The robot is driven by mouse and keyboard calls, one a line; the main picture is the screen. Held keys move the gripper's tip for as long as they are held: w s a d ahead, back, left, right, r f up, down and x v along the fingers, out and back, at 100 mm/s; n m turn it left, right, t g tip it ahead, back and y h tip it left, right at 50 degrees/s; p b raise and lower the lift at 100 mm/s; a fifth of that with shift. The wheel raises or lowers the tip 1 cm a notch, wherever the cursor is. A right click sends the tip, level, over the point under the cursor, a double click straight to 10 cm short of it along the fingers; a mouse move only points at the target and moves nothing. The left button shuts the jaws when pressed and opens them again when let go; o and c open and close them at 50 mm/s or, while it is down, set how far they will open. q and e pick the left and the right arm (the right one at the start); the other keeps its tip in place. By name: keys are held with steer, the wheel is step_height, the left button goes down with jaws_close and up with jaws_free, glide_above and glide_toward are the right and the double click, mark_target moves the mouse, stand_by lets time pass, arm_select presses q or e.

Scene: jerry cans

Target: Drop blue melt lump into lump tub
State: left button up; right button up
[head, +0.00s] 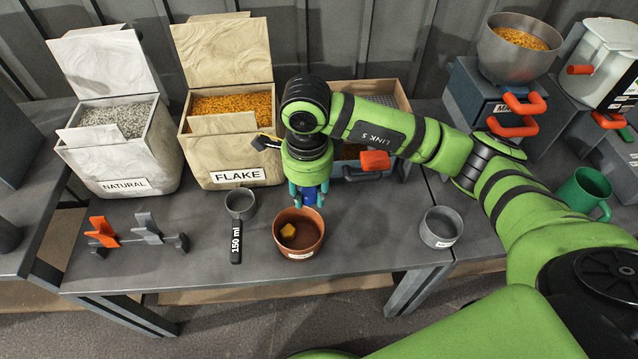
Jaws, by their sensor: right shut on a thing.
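My right gripper (308,192) points down at the middle of the table, shut on the blue melt lump (310,196), which shows only in part between the teal fingers. A round terracotta tub (318,245), which looks like the lump tub, stands on the table just below it in the picture. One orange-yellow lump (288,231) lies in the tub. The blue lump appears above and slightly behind the tub's far rim; the exact height gap cannot be told. The tub's label is too small to read. My left gripper is not in view.
A grey 150 ml scoop (240,205) lies left of the tub, and a small grey cup (440,228) stands to the right. The FLAKE bin (235,173) and NATURAL bin (125,185) stand behind. An orange and grey rack (138,232) is at left. Table between tub and cup is clear.

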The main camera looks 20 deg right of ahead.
mark_target(306, 202)
steer(key=f+m, duration=0.1)
steer(key=f+m+b, duration=0.1)
steer(key=f+m, duration=0.1)
steer(key=shift+w+a+f, duration=0.1)
steer(key=shift+a, duration=0.25)
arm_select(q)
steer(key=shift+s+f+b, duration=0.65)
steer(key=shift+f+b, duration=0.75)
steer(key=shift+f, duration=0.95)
arm_select(e)
step_height(306, 202, down, 7)
steer(key=shift+a+f+m+b, duration=0.1)
steer(key=shift+a+m+b, duration=0.05)
steer(key=shift+m+b, duration=0.9)
steer(key=o, duration=0.9)
steer(key=shift+r, duration=0.25)
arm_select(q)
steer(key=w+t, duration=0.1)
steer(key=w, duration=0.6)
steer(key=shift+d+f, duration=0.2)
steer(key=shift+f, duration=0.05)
arm_select(e)
step_height(306, 202, up, 12)
steer(key=shift+f, duration=0.15)
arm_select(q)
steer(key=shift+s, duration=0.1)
